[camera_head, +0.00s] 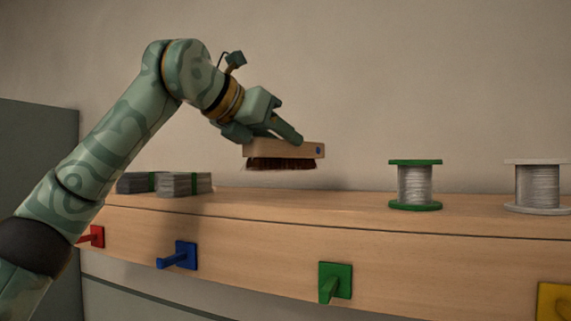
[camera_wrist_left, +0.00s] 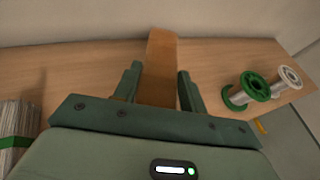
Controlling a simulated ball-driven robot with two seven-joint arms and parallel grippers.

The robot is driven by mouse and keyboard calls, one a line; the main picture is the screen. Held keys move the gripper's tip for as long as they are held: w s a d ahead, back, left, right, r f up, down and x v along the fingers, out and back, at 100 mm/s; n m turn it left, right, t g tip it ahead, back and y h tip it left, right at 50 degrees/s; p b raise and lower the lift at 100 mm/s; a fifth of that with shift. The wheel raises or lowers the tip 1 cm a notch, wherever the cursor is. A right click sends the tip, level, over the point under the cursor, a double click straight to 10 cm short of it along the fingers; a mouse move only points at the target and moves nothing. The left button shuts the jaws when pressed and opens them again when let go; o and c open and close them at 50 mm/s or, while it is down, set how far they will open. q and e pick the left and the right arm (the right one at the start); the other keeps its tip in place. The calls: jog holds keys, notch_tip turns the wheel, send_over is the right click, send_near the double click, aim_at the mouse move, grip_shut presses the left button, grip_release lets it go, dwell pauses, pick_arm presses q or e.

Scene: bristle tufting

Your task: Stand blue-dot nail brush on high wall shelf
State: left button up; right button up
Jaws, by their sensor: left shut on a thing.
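The nail brush (camera_head: 288,151) has a wooden back, a blue dot on its right end and dark reddish-brown bristles pointing down. My left gripper (camera_head: 296,140) is shut on its wooden back and holds it above the wooden wall shelf (camera_head: 330,208), with a gap below the bristles. In the left wrist view the brush's wooden back (camera_wrist_left: 160,68) lies between the two fingers of the left gripper (camera_wrist_left: 158,82). My right gripper is not in view.
Banded grey bundles (camera_head: 186,184) lie on the shelf at left. A green spool (camera_head: 415,186) and a white spool (camera_head: 537,187) stand at right. Coloured hooks, including blue (camera_head: 184,256) and green (camera_head: 336,281), line the shelf's front. The shelf between bundles and green spool is clear.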

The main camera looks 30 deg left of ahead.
aim_at(283, 165)
pick_arm(q)
jog(key=shift+f, duration=0.25)
jog(key=f, duration=0.2)
jog(key=w+f, duration=0.1)
jog(key=f, duration=0.1)
jog(key=shift+d+p, duration=0.3)
jog(key=shift+d, duration=0.05)
jog(key=shift+f, duration=0.1)
jog(key=shift+s+a, duration=0.1)
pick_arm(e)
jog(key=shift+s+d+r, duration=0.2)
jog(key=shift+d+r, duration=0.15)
pick_arm(q)
jog(key=shift+s, duration=0.1)
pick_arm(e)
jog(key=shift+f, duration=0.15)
pick_arm(q)
jog(key=o, duration=0.7)
jog(key=shift+f, duration=0.2)
jog(key=shift+c, duration=0.2)
jog(key=o, duration=0.4)
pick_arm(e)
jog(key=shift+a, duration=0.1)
